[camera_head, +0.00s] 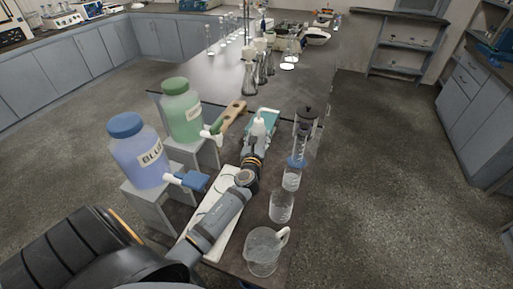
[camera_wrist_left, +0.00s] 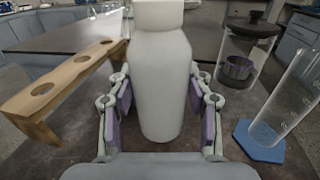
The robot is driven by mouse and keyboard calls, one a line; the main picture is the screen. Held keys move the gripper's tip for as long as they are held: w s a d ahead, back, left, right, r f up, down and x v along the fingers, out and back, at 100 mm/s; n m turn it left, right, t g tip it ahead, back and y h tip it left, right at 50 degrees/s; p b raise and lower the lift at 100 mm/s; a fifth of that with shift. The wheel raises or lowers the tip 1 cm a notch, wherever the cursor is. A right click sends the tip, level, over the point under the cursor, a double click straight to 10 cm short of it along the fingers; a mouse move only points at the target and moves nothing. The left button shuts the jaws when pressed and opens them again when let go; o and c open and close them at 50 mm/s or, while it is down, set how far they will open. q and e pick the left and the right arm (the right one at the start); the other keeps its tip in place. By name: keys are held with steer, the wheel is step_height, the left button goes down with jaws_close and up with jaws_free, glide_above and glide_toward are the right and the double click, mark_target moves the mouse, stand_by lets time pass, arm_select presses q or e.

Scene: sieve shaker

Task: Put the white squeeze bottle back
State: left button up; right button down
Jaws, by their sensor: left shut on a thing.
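The white squeeze bottle (camera_head: 260,128) is upright at the end of my left arm in the head view, and its body (camera_wrist_left: 162,90) fills the middle of the left wrist view. My left gripper (camera_head: 257,147) is shut on it, with one finger on each side of the lower body in the left wrist view (camera_wrist_left: 162,105). The bottle's base is low over the dark tabletop; I cannot tell whether it touches. The top of the bottle is cut off in the wrist view. My right gripper is not in view.
A wooden rack (camera_wrist_left: 62,78) stands left of the bottle. A black-lidded jar (camera_wrist_left: 245,55) and a blue-based measuring cylinder (camera_wrist_left: 290,95) stand close on the right. Blue (camera_head: 138,155) and green (camera_head: 181,112) jugs sit left of my arm; beakers (camera_head: 281,207) stand right.

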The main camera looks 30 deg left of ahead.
mark_target(257, 145)
arm_select(q)
steer(key=shift+s+f, duration=0.2)
steer(key=f, duration=0.1)
steer(key=f+b, duration=0.1)
steer(key=f, duration=0.1)
steer(key=shift+s+a+b, duration=0.1)
steer(key=shift+s+b, duration=0.2)
steer(key=shift+f, duration=0.3)
steer(key=shift+w, duration=0.1)
steer(key=shift+f, duration=0.15)
steer(key=o, duration=0.6)
